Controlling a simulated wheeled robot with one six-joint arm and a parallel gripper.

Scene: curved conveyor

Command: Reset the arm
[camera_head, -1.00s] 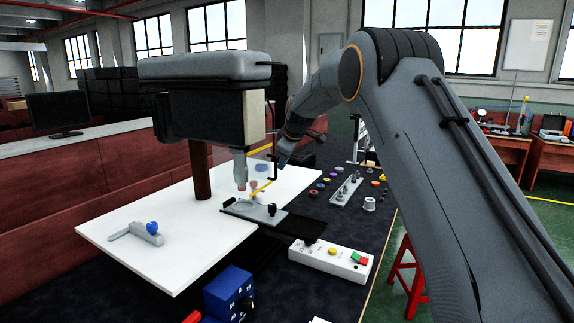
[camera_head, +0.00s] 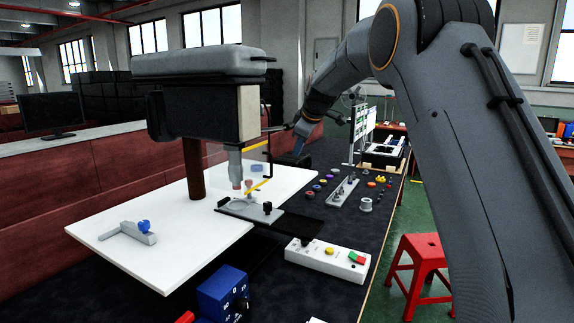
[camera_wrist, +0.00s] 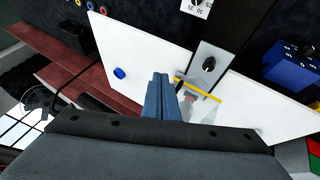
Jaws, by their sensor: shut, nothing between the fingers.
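My arm rises on the right of the head view and bends over at the top toward the machine. My gripper (camera_head: 294,158) hangs from it beyond the grey press-like machine (camera_head: 200,95), above the dark bench. In the wrist view my gripper (camera_wrist: 161,82) shows two blue-grey fingers pressed together with nothing between them. There the fingers stand in front of the white board (camera_wrist: 140,45), beside the yellow bar (camera_wrist: 198,89). I cannot tell how high the gripper is above the bench.
The machine's metal plate (camera_head: 250,210) sits over the white board's right edge. A button box (camera_head: 315,256), a blue box (camera_head: 222,295) and several small coloured rings (camera_head: 318,187) stand on the dark bench (camera_head: 335,220). A red stool (camera_head: 420,265) stands on the floor at right.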

